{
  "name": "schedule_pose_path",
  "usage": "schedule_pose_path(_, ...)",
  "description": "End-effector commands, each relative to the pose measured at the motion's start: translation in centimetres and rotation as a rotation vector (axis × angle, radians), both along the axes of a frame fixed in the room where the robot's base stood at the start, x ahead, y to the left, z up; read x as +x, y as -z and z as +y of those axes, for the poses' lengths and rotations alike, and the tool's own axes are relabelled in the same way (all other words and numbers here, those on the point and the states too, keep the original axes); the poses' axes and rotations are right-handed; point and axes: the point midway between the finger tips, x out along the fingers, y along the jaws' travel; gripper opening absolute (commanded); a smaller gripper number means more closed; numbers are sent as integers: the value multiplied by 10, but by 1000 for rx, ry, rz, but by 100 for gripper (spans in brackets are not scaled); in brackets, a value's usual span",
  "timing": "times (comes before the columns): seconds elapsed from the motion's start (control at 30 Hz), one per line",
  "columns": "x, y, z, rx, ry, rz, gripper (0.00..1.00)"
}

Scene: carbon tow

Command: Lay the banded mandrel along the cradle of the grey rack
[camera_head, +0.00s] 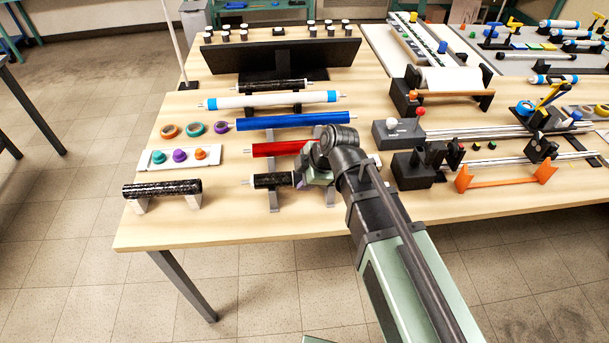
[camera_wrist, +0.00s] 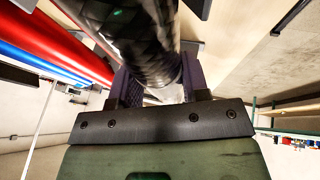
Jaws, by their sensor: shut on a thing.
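My gripper (camera_head: 302,180) is at the front of the table. In the wrist view its two dark fingers (camera_wrist: 158,88) are closed around a dark patterned mandrel (camera_wrist: 135,35), with a paler grey stretch near the jaws. In the head view this dark mandrel (camera_head: 270,180) lies level, its left end free and its right part hidden by my wrist. Grey upright supports (camera_head: 273,201) show below it; I cannot tell whether it touches them. Another dark speckled tube (camera_head: 162,188) lies on pale grey supports (camera_head: 194,201) at the front left.
Behind my gripper lie a red rod (camera_head: 280,149), a blue rod (camera_head: 290,121) and a white tube with blue bands (camera_head: 270,100). A white tray (camera_head: 180,158) with coloured knobs is at left. Dark blocks and rails (camera_head: 420,170) crowd the right.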

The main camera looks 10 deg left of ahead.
Motion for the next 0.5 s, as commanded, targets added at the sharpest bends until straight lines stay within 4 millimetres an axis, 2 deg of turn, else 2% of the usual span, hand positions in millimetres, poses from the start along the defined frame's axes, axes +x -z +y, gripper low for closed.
schedule_pose_path(0.3,0,7,0,0,0,0,11)
schedule_pose_path(0.33,0,7,0,0,0,0,44)
schedule_pose_path(0.5,0,6,0,0,0,0,70)
